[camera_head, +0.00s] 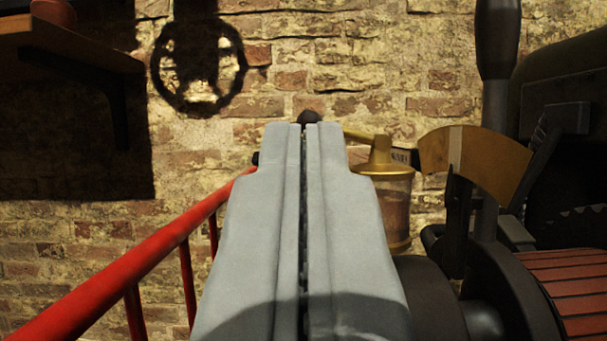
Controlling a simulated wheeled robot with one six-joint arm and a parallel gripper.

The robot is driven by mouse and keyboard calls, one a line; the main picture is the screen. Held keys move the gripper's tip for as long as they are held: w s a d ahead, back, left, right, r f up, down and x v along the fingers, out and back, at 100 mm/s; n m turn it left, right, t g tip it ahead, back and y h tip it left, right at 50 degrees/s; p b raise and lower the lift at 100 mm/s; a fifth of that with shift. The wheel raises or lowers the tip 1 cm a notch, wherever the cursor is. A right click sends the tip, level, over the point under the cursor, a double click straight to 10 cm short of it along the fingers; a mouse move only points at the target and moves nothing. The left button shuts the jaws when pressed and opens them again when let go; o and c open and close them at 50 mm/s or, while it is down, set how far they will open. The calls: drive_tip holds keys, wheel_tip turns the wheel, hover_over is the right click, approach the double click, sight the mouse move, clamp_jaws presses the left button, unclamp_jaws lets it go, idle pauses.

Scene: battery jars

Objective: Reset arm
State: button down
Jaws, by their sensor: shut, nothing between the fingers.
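My gripper (306,128) fills the lower middle of the view. Its two grey fingers lie side by side with only a thin dark line between them, so it is shut and empty. It points forward toward the brick wall. Behind the right finger stands a glass jar with a brass top (383,170), partly hidden by the finger. A small dark knob (310,117) shows just beyond the fingertips; I cannot tell what it belongs to.
A red railing (150,255) runs from the lower left toward my gripper. A wooden shelf (70,42) is at the upper left. Dark machinery with a lever (497,40) and a brass quadrant (478,160) stands at the right. The brick wall (330,75) closes off the back.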

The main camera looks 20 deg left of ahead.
drive_tip(key=shift+s+f, duration=0.15)
drive_tip(key=shift+s, duration=0.15)
drive_tip(key=s+d+r+g+h, duration=0.1)
drive_tip(key=s+r, duration=0.4)
drive_tip(key=r, duration=0.7)
drive_tip(key=s+r+m+g+h, duration=0.15)
drive_tip(key=s+r, duration=0.45)
drive_tip(key=r, duration=0.7)
drive_tip(key=s+d+r+h, duration=0.15)
drive_tip(key=s+r, duration=0.35)
drive_tip(key=r, duration=0.7)
drive_tip(key=s+r+g, duration=0.1)
drive_tip(key=s+r, duration=0.2)
drive_tip(key=s, duration=0.3)
drive_tip(key=s+r+h, duration=0.1)
drive_tip(key=s+r, duration=0.2)
drive_tip(key=s, duration=0.3)
drive_tip(key=s+r+g, duration=0.1)
drive_tip(key=s+r, duration=0.3)
drive_tip(key=s, duration=0.3)
drive_tip(key=s+m+g, duration=0.1)
drive_tip(key=s, duration=1.9)
drive_tip(key=shift+d+f+h, duration=0.25)
drive_tip(key=shift+d+h, duration=0.15)
drive_tip(key=shift+g, duration=0.25)
